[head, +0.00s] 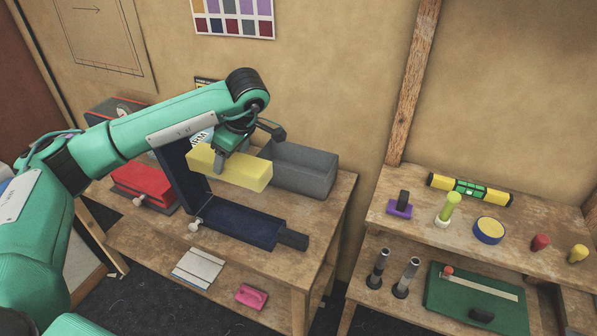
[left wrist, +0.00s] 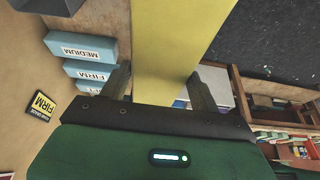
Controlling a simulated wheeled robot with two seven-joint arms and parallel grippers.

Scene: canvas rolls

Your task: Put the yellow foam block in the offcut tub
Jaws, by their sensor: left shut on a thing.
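The yellow foam block (head: 232,172) is a long bar held level in the head view, above the open dark blue case (head: 240,222) on the left bench. My left gripper (head: 232,150) is shut on the block from above, near its middle. In the left wrist view the block (left wrist: 175,35) runs between the two fingers (left wrist: 157,85). A grey box-shaped thing (head: 305,165) stands on the bench just right of and behind the block. No tub is labelled, and I cannot tell which thing is the offcut tub. My right gripper is not in view.
A closed red case (head: 145,185) is at the bench's left. Blue blocks marked MEDIUM (left wrist: 82,47) and FIRM (left wrist: 88,72) show in the wrist view. A wooden post (head: 412,85) rises between the benches.

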